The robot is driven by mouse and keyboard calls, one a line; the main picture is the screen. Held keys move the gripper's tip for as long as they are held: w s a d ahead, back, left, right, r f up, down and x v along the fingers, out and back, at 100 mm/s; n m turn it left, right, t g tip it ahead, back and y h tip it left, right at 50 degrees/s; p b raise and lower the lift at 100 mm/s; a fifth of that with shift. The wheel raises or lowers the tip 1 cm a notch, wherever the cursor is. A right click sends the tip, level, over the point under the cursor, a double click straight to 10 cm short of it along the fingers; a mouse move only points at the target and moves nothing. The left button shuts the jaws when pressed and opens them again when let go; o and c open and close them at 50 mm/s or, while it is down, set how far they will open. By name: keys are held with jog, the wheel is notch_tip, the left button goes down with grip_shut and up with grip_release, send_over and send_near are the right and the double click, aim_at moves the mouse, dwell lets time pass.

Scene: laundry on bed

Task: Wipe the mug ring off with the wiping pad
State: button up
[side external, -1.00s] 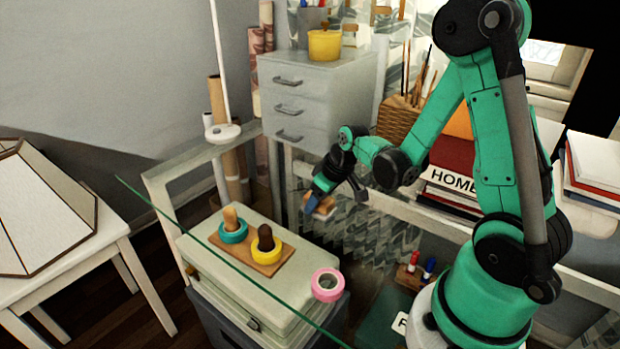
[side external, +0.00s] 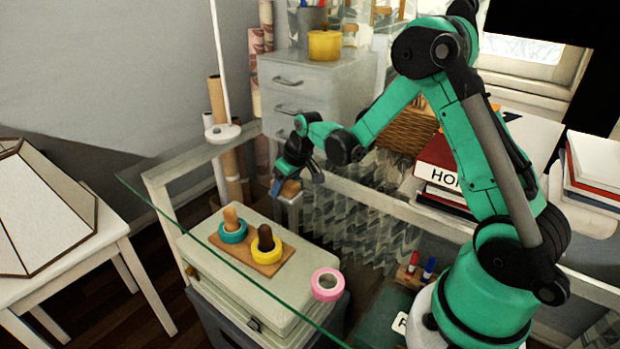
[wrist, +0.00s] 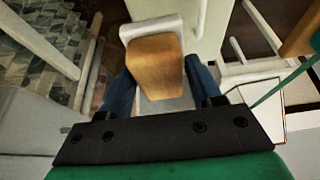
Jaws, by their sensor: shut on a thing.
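My gripper (side external: 289,186) is shut on the wiping pad (side external: 291,189), over the far left part of the glass tabletop. In the wrist view the pad (wrist: 155,62) is a wooden block with a pale grey-white layer, held between the two blue fingers of my gripper (wrist: 160,88). The glass tabletop (side external: 185,231) is clear with a green edge. I cannot tell whether the pad touches the glass. I cannot make out the mug ring in either view.
A wooden board with teal (side external: 233,232) and yellow (side external: 266,250) rings on pegs, and a roll of pink tape (side external: 327,284), show at the front. Red and blue markers (side external: 428,268) are near my base. A grey drawer unit (side external: 315,85) and books (side external: 448,165) stand behind.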

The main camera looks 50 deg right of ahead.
aim_at(322, 206)
jog(key=shift+d, duration=0.8)
jog(key=shift+s, duration=4.8)
jog(key=shift+s+r, duration=0.1)
jog(key=shift+s, duration=0.05)
notch_tip(322, 206, up, 8)
